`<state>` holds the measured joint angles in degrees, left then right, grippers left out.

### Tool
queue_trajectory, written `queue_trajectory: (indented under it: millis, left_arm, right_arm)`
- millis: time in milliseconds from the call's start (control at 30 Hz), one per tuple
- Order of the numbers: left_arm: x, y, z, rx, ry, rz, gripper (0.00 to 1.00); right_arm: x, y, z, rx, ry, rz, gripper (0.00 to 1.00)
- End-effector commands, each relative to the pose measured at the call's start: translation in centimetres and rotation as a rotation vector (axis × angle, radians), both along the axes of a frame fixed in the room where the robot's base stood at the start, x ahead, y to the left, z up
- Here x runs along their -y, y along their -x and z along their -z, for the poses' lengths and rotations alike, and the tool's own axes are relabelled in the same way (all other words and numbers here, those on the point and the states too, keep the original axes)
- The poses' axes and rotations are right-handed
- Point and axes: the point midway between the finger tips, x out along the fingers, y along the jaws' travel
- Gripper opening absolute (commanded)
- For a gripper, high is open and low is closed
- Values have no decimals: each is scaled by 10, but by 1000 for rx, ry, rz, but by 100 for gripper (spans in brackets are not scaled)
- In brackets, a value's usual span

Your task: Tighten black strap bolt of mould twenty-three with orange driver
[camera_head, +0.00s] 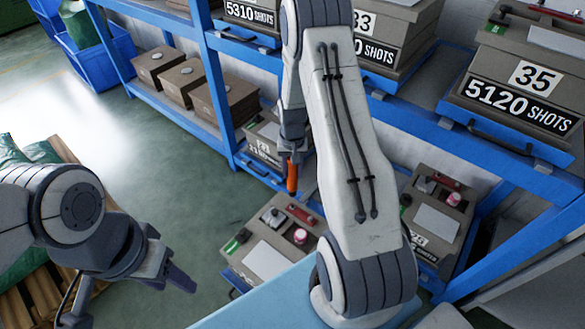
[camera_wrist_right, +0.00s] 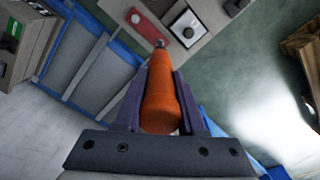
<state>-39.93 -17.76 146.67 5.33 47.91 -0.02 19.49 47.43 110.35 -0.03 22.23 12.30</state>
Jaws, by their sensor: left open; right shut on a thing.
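My right gripper (camera_head: 292,152) is shut on the orange driver (camera_head: 292,176), which hangs tip-down. In the right wrist view the driver (camera_wrist_right: 160,95) lies between the two fingers. Its tip appears near a red strap (camera_wrist_right: 148,27) on a mould top; contact cannot be told. In the head view, a mould (camera_head: 264,262) with red and dark fittings sits below the driver. Another mould (camera_head: 262,143) is partly hidden behind my right gripper; its number is hard to read. My left gripper (camera_head: 180,276) is open and empty.
A blue rack (camera_head: 225,100) holds several moulds, including number 35 (camera_head: 530,80). Another low mould (camera_head: 437,218) sits right of my right arm. Blue bins (camera_head: 92,66) stand at the upper left, a wooden pallet (camera_head: 40,285) at lower left. Open floor (camera_head: 170,190) lies between.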

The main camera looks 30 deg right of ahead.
Motion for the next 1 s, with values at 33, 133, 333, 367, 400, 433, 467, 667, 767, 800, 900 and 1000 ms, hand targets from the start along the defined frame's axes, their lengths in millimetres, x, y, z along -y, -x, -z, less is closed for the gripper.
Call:
queue_trajectory:
  millis: [33, 133, 333, 367, 400, 433, 467, 667, 767, 800, 900, 1000]
  left_arm:
    - [0, 0, 5, 0, 0, 0, 50]
    - [0, 0, 9, 0, 0, 0, 50]
    - [0, 0, 18, 0, 0, 0, 50]
    - [0, 0, 19, 0, 0, 0, 50]
    - [0, 0, 21, -1, -1, 0, 50]
    - [0, 0, 23, 0, 0, 0, 50]
    - [0, 0, 24, 0, 0, 0, 50]
    - [0, 0, 32, 0, 0, 0, 50]
    - [0, 0, 34, 0, 0, 0, 50]
    - [0, 0, 35, 0, 0, 0, 50]
    - [0, 0, 36, 0, 0, 0, 50]
    - [0, 0, 36, 0, 0, 0, 50]
  right_arm:
    - [0, 0, 6, 1, 1, 0, 0]
    - [0, -1, 14, 2, 1, 0, 0]
    - [0, -1, 29, 2, 1, 0, 0]
    - [0, -1, 32, 2, 1, 0, 0]
    - [0, -1, 35, 1, 1, 0, 0]
    - [0, 0, 37, 1, 1, 0, 0]
    - [0, 0, 40, 1, 1, 0, 0]
    - [0, -1, 54, 2, 1, 0, 0]
    - [0, -1, 59, 2, 0, 0, 0]
    - [0, -1, 61, 2, 0, 0, 0]
    - [0, -1, 63, 2, 1, 0, 0]
    - [0, -1, 63, 2, 0, 0, 0]
